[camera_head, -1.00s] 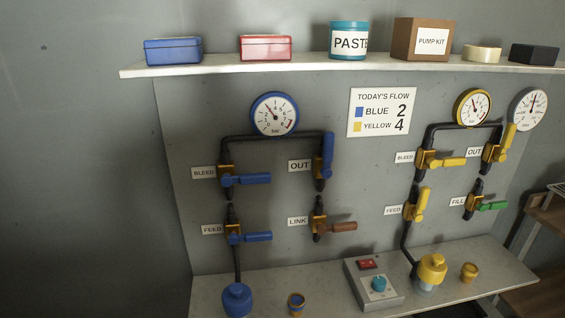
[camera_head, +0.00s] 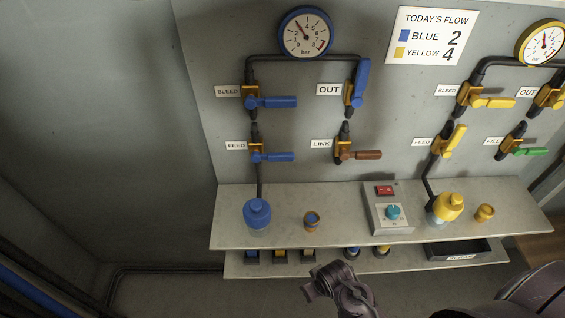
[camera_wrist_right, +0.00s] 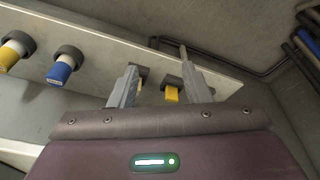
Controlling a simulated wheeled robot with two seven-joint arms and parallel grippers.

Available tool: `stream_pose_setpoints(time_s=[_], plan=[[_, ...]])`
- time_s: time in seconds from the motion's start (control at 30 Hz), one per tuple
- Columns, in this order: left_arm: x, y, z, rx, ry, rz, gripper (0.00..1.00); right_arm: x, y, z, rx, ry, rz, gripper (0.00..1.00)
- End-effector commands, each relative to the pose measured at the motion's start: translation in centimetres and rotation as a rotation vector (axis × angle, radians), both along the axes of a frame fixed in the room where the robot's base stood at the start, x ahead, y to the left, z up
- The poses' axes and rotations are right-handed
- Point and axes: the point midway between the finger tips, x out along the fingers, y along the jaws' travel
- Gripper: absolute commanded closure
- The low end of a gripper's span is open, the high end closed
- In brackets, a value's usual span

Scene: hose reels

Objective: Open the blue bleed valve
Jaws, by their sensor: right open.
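The blue bleed valve (camera_head: 252,101) is on the upper left pipe, beside its BLEED label (camera_head: 228,91). Its blue lever (camera_head: 278,102) points right, across the vertical pipe. My right gripper (camera_wrist_right: 160,88) is open and empty in the right wrist view, with its fingers near the lower shelf. In the head view my dark arm (camera_head: 342,290) shows at the bottom, well below the valve. My left gripper is in neither current view.
The blue feed lever (camera_head: 280,157) is below, the blue OUT lever (camera_head: 362,82) to the right and the brown link lever (camera_head: 367,155) lower right. A bench (camera_head: 340,210) with a blue capped bottle (camera_head: 257,215) and control box (camera_head: 389,208) juts out below. The wall's left is clear.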

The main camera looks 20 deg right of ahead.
Motion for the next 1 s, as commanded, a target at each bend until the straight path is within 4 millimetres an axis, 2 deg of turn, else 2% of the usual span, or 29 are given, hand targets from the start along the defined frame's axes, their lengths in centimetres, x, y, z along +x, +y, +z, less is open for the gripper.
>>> stream_pose_setpoints(time_s=[0.03, 0.23, 0.3, 0.4, 0.57, 0.7, 0.83, 1.0], plan=[[0.0, 0.0, 1.4, 0.000, 0.001, 0.000, 0.64, 1.0, 0.0, 4.3, -0.002, -0.028, 0.008, 0.56], [-0.1, 0.0, 3.5, 0.000, 0.001, -0.001, 0.64, 4.6, 0.0, 17.1, -0.039, -0.182, 0.122, 0.56], [-0.1, 0.0, 4.3, 0.000, 0.001, -0.001, 0.64, 6.6, 0.1, 21.9, -0.081, -0.298, 0.221, 0.56], [-0.1, 0.0, 4.8, 0.000, 0.001, -0.001, 0.64, 9.9, 0.3, 26.9, -0.180, -0.486, 0.394, 0.56], [-0.1, 0.0, 5.1, -0.001, 0.001, -0.002, 0.64, 14.9, 0.6, 32.9, -0.424, -0.780, 0.652, 0.56], [-0.1, 0.0, 5.2, -0.001, 0.001, -0.002, 0.64, 18.4, 0.7, 37.4, -0.718, -1.004, 0.840, 0.56], [-0.1, -0.1, 5.2, 0.000, 0.001, -0.003, 0.64, 20.1, 0.7, 40.4, -0.964, -1.134, 0.942, 0.56], [-0.1, -0.1, 5.4, 0.000, 0.001, -0.003, 0.64, 21.0, 0.6, 42.1, -1.106, -1.190, 0.983, 0.56]])
